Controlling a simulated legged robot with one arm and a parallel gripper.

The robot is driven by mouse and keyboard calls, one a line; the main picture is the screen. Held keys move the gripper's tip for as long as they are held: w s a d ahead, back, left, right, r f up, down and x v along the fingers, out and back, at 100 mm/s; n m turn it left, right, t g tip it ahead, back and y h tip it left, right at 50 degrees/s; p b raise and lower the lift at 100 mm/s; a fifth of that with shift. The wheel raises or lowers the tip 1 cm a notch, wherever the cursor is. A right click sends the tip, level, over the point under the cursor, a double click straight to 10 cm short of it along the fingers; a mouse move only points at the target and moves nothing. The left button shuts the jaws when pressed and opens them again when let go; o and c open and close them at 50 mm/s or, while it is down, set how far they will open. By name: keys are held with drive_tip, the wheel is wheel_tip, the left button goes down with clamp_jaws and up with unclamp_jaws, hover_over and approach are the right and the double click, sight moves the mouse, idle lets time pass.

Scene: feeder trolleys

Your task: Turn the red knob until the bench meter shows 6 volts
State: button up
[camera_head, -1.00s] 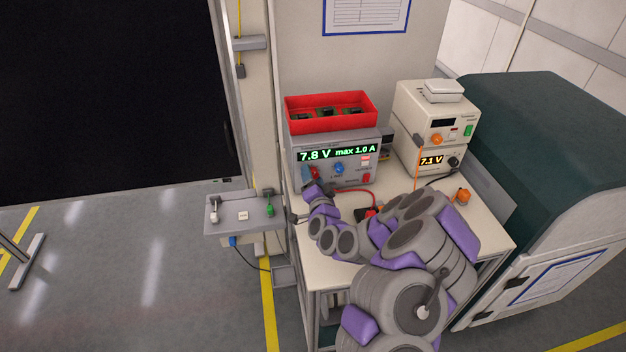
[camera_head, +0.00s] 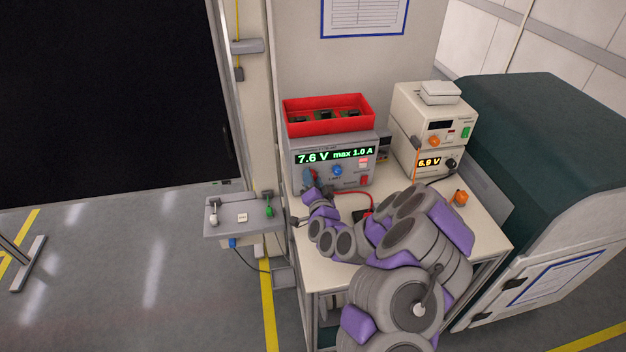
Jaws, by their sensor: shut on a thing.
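The grey power supply (camera_head: 346,182) stands at the back left of the bench; its display (camera_head: 335,155) reads 7.6 V max 1.0 A. The red knob (camera_head: 315,176) is low on the left of its front, mostly hidden by my gripper. My gripper (camera_head: 310,182) is shut on the red knob, its fingertips against the panel.
A blue knob (camera_head: 337,171) sits just right of my gripper. A red bin (camera_head: 328,128) of parts rests on the supply. Another cream instrument (camera_head: 412,119) sits on the meter. A side shelf (camera_head: 226,221) with small switches is at left.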

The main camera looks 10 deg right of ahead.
drive_tip(key=n+p, duration=0.2)
drive_tip(key=shift+s+a+f+n, duration=0.1)
drive_tip(key=shift+f+n, duration=0.1)
drive_tip(key=shift+n, duration=0.1)
drive_tip(key=shift+f, duration=0.1)
drive_tip(key=o, duration=0.8)
drive_tip(key=shift+o, duration=1.3)
